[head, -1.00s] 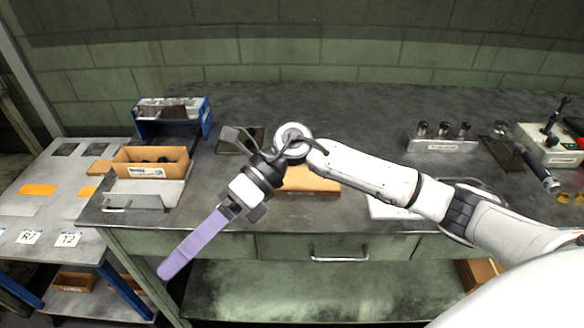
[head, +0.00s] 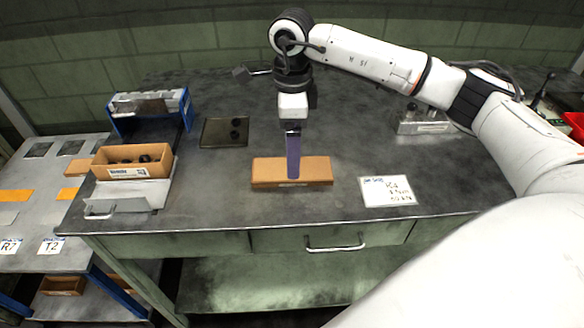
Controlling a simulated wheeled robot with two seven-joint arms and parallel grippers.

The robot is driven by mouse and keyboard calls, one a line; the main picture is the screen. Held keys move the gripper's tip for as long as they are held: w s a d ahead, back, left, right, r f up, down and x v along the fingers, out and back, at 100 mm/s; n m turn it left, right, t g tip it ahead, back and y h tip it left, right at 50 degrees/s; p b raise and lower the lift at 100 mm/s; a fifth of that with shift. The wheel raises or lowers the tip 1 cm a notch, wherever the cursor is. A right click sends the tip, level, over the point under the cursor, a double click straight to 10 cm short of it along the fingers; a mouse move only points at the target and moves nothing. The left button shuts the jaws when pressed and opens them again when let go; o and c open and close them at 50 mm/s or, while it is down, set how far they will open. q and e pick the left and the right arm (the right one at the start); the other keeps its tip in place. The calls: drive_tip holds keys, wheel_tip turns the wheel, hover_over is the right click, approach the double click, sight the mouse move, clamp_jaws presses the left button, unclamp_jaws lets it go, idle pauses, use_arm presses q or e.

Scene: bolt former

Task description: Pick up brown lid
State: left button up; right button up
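The brown lid (head: 268,173), a flat cardboard-coloured rectangle, lies on the dark workbench (head: 235,205) near its front edge. My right gripper (head: 293,176) points straight down over the middle of it. Its long purple finger part overlaps the lid in the picture and hides a strip of it. The fingers are seen edge-on, so I cannot tell whether they are apart or whether they touch the lid. My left gripper is not in view.
A paper sign (head: 388,191) lies right of the lid. A cardboard box with dark parts (head: 128,170) and a blue-sided rack (head: 150,108) stand at the left. A dark plate (head: 222,133) lies behind. A metal holder (head: 425,127) stands at the back right.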

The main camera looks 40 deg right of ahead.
sight(268, 172)
wheel_tip(268, 172, down, 5)
drive_tip(key=shift+s+r+p, duration=0.1)
drive_tip(key=shift+r+p, duration=0.1)
drive_tip(key=shift+p, duration=0.15)
drive_tip(key=shift+c, duration=0.3)
drive_tip(key=c, duration=1)
drive_tip(key=shift+r, duration=0.1)
drive_tip(key=shift+c, duration=0.2)
